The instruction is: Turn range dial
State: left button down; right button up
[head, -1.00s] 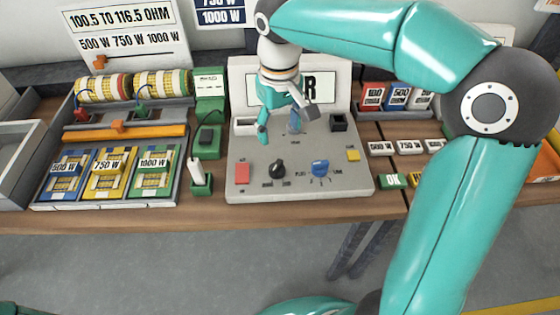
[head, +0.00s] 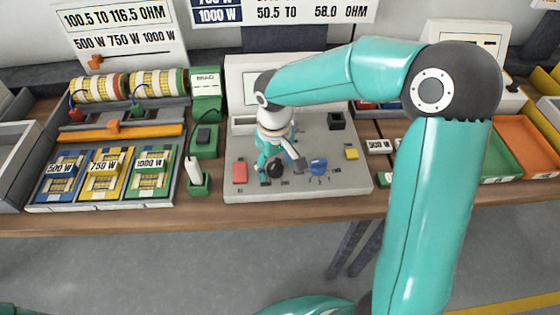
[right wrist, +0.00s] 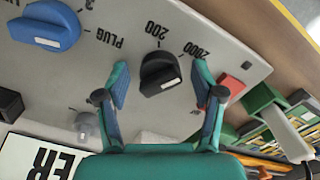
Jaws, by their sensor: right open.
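The range dial is a black knob (head: 275,169) on the sloped grey meter panel (head: 240,195), near its front edge. In the right wrist view the dial (right wrist: 158,68) has a white mark on its side, and the labels 200 and 2000 are printed beside it. My right gripper (head: 281,164) is over the dial, pointing down. In the right wrist view the gripper (right wrist: 160,80) is open, one finger on each side of the dial, with visible gaps. I cannot tell whether the fingers reach down to dial height. My left gripper is out of view.
A blue knob (head: 318,167) sits right of the dial, a red button (head: 240,173) to its left and a yellow button (head: 351,154) farther right. A white probe in a green holder (head: 197,185) stands left of the panel. My right forearm covers part of the meter display.

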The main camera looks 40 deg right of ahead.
jog(key=c, duration=1.1)
jog(key=shift+o, duration=0.5)
jog(key=shift+d+r, duration=0.1)
jog(key=shift+d, duration=0.25)
jog(key=shift+a+r, duration=0.1)
jog(key=shift+a, duration=0.15)
jog(key=shift+c, duration=0.7)
jog(key=shift+n, duration=0.3)
jog(key=n, duration=0.5)
jog(key=n+p, duration=0.1)
jog(key=n, duration=0.4)
jog(key=shift+a, duration=0.1)
jog(key=shift+o, duration=0.2)
jog(key=shift+n, duration=0.6)
